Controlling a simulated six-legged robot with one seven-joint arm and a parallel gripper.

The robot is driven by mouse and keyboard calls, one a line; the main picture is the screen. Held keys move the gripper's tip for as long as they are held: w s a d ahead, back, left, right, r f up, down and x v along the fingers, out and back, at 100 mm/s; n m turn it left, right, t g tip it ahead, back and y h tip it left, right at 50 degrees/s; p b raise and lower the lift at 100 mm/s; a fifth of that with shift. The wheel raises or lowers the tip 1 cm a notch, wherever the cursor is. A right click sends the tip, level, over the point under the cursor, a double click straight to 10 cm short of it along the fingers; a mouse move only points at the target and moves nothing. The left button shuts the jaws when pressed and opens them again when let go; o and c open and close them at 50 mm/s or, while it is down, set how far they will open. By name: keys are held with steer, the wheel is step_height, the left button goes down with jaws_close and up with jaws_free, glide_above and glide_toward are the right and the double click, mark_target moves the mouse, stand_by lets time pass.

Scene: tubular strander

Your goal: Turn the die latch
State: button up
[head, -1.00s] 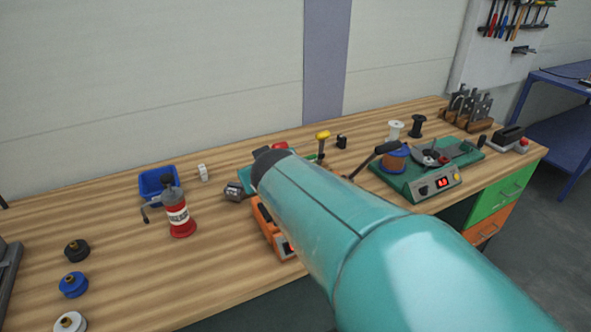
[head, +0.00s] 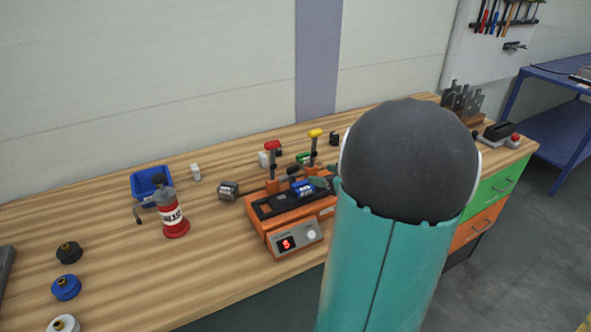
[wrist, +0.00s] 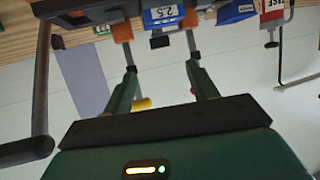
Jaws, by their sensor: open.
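The orange machine (head: 285,222) stands mid-bench in the head view. It carries two upright levers, one with a red knob (head: 272,146) and one with a yellow knob (head: 315,133). A blue die block (head: 302,188) sits on it; the wrist view shows the block with a "2.5" label (wrist: 163,13). I cannot tell which part is the die latch. My gripper (wrist: 162,76) is open and empty in the wrist view, its green fingers apart. Grey lever rods stand beyond them, and the yellow knob (wrist: 142,103) shows beside the left finger. Contact is not visible. My arm hides the machine's right side in the head view.
A red canister (head: 174,215) and a blue bin (head: 150,182) stand to the left. Black, blue and white round parts lie at the bench's left. A long dark-handled bar (wrist: 42,90) is close at the wrist view's left.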

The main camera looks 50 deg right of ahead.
mark_target(294, 169)
steer(key=x, duration=1.1)
steer(key=shift+w+f, duration=0.1)
steer(key=shift+w, duration=0.3)
steer(key=shift+c, duration=0.5)
steer(key=c, duration=0.9)
steer(key=shift+o, duration=0.2)
steer(key=o, duration=1)
steer(key=shift+c, duration=0.2)
steer(key=shift+s, duration=0.1)
steer(key=v, duration=1.3)
steer(key=shift+s, duration=0.35)
